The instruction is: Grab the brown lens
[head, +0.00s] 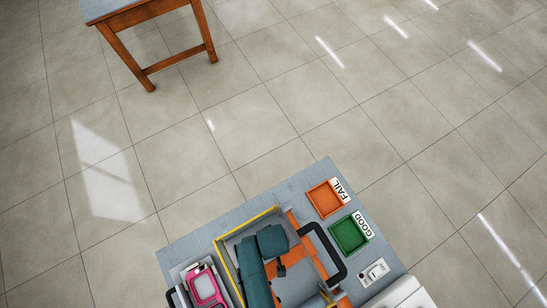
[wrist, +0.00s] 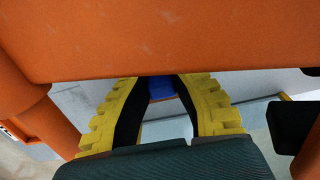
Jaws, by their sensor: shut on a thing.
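In the wrist view, my gripper (wrist: 162,84) has yellow ribbed fingers with dark inner pads. They curve in towards each other, and a small blue piece (wrist: 162,88) shows between their tips. A thin brownish strip lies just below the blue piece, and I cannot tell what it is. A broad orange surface in the foreground hides the ends of the fingertips. I cannot make out a brown lens in either view. In the head view my gripper cannot be made out clearly.
In the head view an orange tray (head: 323,200) marked FAIL and a green tray (head: 349,235) marked GOOD sit on the grey table (head: 192,246). Pink frames (head: 206,289) lie at lower left. A yellow-edged tray wall (head: 243,224) stands mid-table. Another wooden table (head: 142,48) is far off.

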